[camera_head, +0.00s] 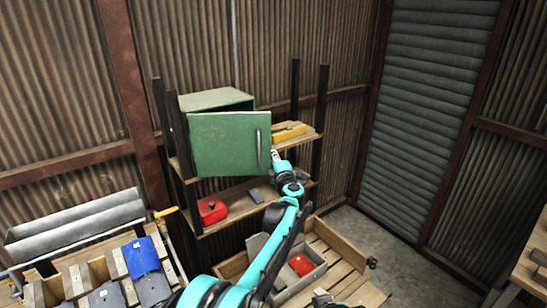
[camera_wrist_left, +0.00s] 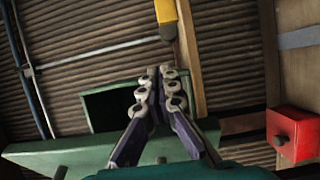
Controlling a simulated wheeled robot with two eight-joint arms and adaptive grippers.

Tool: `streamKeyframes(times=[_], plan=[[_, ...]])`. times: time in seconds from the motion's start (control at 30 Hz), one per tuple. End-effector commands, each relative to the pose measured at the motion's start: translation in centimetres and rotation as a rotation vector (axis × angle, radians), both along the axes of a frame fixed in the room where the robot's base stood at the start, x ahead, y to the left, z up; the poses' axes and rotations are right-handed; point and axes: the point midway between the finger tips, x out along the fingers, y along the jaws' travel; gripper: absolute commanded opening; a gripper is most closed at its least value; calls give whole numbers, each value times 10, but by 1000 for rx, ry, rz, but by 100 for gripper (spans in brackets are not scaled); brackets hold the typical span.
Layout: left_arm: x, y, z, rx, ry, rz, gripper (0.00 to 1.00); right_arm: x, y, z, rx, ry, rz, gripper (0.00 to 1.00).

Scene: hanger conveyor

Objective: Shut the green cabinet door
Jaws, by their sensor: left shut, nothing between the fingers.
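The green cabinet (camera_head: 213,99) stands on the upper shelf of a rack. Its green door (camera_head: 222,150) is open and swung out towards me, with a dark gap behind its top edge and an upright handle (camera_head: 259,148) near its right edge. My left gripper (camera_head: 275,154) is just right of the handle; I cannot tell if it touches the door. In the left wrist view the gripper (camera_wrist_left: 160,72) is shut and empty, in front of the cabinet's dark opening (camera_wrist_left: 108,106). The door (camera_wrist_left: 75,152) crosses the lower part of that view. My right gripper does not show.
A red box (camera_head: 211,210) sits on the lower shelf. Dark rack posts (camera_head: 321,120) stand at the right. A grey tray (camera_head: 312,272) with a red item lies below. The floor at right is clear.

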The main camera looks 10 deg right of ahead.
Motion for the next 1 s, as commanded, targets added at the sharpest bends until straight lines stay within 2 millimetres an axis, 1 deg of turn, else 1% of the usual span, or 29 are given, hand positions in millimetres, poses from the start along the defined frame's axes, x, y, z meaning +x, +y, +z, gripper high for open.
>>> streamKeyframes(times=[0.43,0.57,0.67,0.9,1.0], plan=[[0,0,0,0,0,0,0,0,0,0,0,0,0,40],[-8,-1,1,0,0,0,0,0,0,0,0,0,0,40],[-24,-1,1,0,0,-2,0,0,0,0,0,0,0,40],[-78,-1,0,0,0,-2,0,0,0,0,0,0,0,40],[-96,-1,0,0,0,-2,0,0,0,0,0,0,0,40]])
